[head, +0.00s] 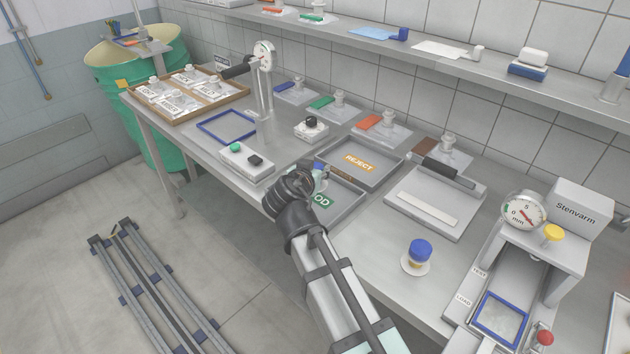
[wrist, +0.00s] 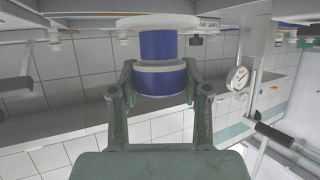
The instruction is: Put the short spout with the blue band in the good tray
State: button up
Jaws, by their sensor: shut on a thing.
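My gripper (wrist: 160,85) is shut on a spout with a blue cap, a white ring, a blue neck band (wrist: 158,43) and a wide white flange (wrist: 157,22). In the head view my gripper (head: 314,177) and the spout's blue top (head: 320,167) are at the good tray (head: 348,202), mostly in front of its left part. My wrist hides much of the spout and part of the GOOD label. I cannot tell whether the flange touches the tray floor. Another blue-capped spout (head: 420,251) stands on a white disc on the bench.
The reject tray (head: 382,177) lies directly behind the good tray. A gauge stand (head: 266,75) and button box (head: 246,163) are left. A dial press (head: 523,210) stands at far right.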

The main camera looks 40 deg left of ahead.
jog(key=shift+f, duration=2.05)
jog(key=shift+f, duration=0.25)
jog(key=o, duration=1.2)
jog(key=shift+r, duration=0.1)
jog(key=shift+o, duration=0.2)
jog(key=shift+r, duration=0.15)
jog(key=b+v, duration=0.1)
jog(key=v, duration=1.1)
